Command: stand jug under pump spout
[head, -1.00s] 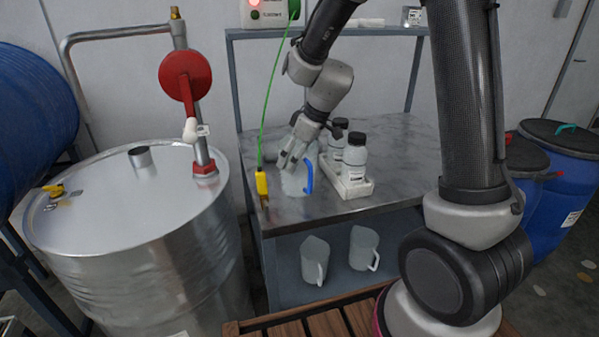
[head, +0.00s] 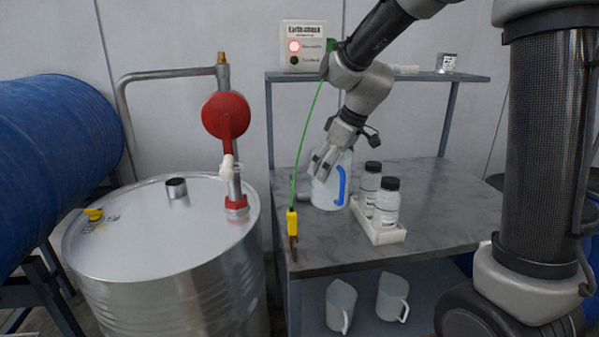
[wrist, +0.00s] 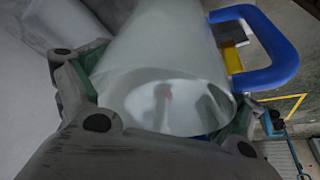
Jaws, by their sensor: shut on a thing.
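A translucent white jug with a blue handle (head: 328,190) is at the left part of the grey bench top. My gripper (head: 326,165) is shut on the jug near its upper part; in the wrist view the jug (wrist: 165,70) lies between the fingers, with its blue handle (wrist: 275,50) at the right. I cannot tell whether the jug's base touches the bench. The red pump (head: 226,115) stands on the steel drum (head: 150,225) left of the bench. Its pale spout (head: 227,165) is on the front of the pump, well left of the jug.
A white tray (head: 385,236) with two dark-capped bottles (head: 386,205) stands right of the jug. A green cable with a yellow clamp (head: 292,222) hangs at the bench's left edge. Two clear jugs (head: 341,305) stand on the lower shelf. A blue drum (head: 60,145) lies at the far left.

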